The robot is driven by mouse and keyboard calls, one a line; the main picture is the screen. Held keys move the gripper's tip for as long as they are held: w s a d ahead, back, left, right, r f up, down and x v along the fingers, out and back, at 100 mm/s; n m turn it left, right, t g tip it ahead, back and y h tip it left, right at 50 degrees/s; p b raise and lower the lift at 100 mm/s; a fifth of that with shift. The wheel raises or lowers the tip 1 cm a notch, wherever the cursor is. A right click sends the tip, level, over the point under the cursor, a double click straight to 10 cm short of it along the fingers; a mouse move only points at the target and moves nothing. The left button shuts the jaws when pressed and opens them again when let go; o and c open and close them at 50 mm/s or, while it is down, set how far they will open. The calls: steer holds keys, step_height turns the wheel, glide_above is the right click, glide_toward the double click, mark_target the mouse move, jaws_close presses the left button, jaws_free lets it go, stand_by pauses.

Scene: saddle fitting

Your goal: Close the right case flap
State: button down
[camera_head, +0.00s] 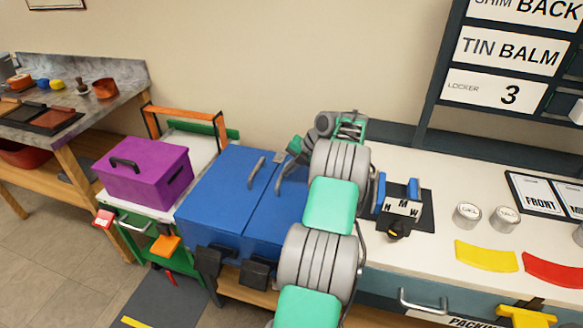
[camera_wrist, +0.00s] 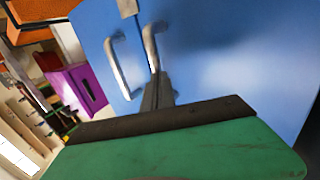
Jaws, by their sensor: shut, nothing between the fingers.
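The blue case stands on the bench left of my arm. Its left flap (camera_head: 225,190) lies flat and shut, with a metal handle (camera_head: 256,172). The right flap (camera_head: 283,212) looks about level with the left one, but my arm hides much of it. My gripper (camera_head: 286,160) is at the handle end of the right flap. In the wrist view, the shut, empty fingers (camera_wrist: 157,82) are right by the right flap's handle (camera_wrist: 151,45). I cannot tell whether they touch it. The left handle (camera_wrist: 118,65) shows beside it.
A purple box (camera_head: 145,175) sits on a cart left of the case. A dark shelf rises behind.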

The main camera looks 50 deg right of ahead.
steer(key=shift+a+f, duration=0.15)
steer(key=shift+f, duration=0.05)
